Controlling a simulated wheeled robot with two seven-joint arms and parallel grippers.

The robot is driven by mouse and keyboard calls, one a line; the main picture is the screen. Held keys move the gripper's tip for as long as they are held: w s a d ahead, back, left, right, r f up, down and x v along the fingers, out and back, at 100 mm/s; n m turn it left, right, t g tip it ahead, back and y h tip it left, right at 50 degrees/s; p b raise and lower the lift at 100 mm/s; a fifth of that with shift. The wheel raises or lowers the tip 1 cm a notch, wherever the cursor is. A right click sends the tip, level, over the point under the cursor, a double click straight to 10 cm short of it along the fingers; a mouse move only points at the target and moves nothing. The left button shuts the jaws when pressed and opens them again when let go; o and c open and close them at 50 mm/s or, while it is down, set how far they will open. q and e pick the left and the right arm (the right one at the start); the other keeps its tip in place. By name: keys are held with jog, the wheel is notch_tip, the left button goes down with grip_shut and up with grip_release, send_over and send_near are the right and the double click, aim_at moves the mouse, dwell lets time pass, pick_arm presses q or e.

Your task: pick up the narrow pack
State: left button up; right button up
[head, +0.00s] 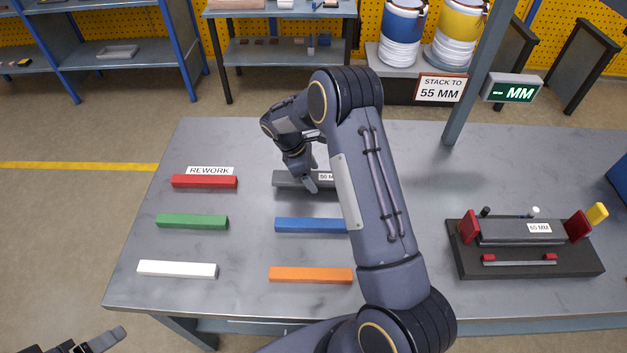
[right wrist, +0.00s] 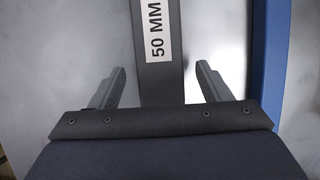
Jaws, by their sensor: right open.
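The narrow pack appears to be the dark grey bar (head: 288,179) labelled 50 MM, lying on the table behind the blue bar. In the head view my right arm partly hides it. My right gripper (head: 312,180) is open and points down over the pack. In the right wrist view the pack (right wrist: 163,85) runs between the two spread fingers (right wrist: 160,70), with a gap on each side. I cannot tell whether the fingertips are down beside it or still above it. My left gripper (head: 100,342) is only partly in view at the bottom left, away from the table.
Blue (head: 310,225) and orange (head: 310,274) bars lie in front of the pack. Red (head: 204,181), green (head: 192,222) and white (head: 177,269) bars lie to its left. A REWORK label (head: 210,170) sits behind the red bar.

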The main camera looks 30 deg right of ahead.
aim_at(313, 177)
jog(key=shift+r, duration=0.1)
jog(key=c, duration=1.4)
jog(key=shift+r, duration=0.1)
jog(key=shift+r+p, duration=0.25)
jog(key=shift+p, duration=0.05)
jog(key=r, duration=0.1)
jog(key=r+p, duration=0.2)
jog(key=shift+s+d+r, duration=0.1)
jog(key=shift+s+r, duration=0.15)
jog(key=shift+r, duration=0.1)
jog(key=s+r+p, duration=0.1)
jog(key=s+r, duration=0.2)
jog(key=s, duration=0.1)
jog(key=s+d+r+p, duration=0.1)
jog(key=s+r+p, duration=0.1)
jog(key=s, duration=0.2)
jog(key=s+d+r+p, duration=0.1)
jog(key=s+r, duration=0.2)
jog(key=s, duration=0.2)
jog(key=shift+s+d+r+p, duration=0.1)
jog(key=shift+d+r+p, duration=0.15)
jog(key=shift+r+p, duration=0.05)
